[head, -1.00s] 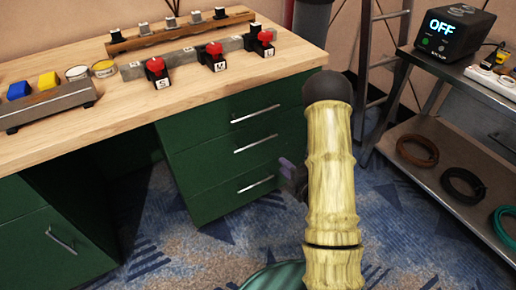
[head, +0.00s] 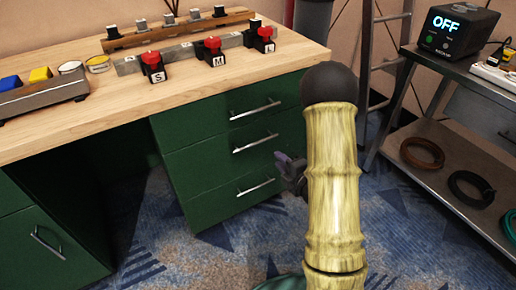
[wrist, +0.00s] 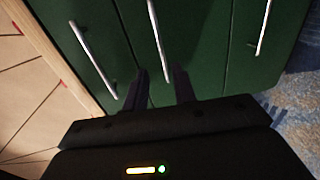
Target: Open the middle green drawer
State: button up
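The green middle drawer (head: 205,158) is shut in the cabinet under the wooden worktop. Its silver bar handle (head: 255,143) also shows upright in the wrist view (wrist: 156,38). My gripper (head: 284,163) is to the right of the cabinet front in the head view, partly hidden behind my arm. In the wrist view my gripper (wrist: 162,80) has its two dark fingers apart with nothing held. The near end of the middle handle appears between the fingertips there. I cannot tell whether they touch it.
The top drawer handle (head: 255,109) and bottom drawer handle (head: 255,187) lie above and below. Red-topped switches (head: 213,52) stand on the worktop (head: 110,95). A metal shelf (head: 440,170) with cable coils is at right. Blue patterned carpet (head: 215,255) is clear before the drawers.

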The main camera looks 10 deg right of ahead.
aim_at(258, 142)
jog(key=b+x, duration=0.2)
jog(key=x, duration=1.2)
jog(key=shift+w+a+f+b, duration=0.1)
jog(key=shift+w+b, duration=0.05)
jog(key=shift+b, duration=0.2)
grip_shut()
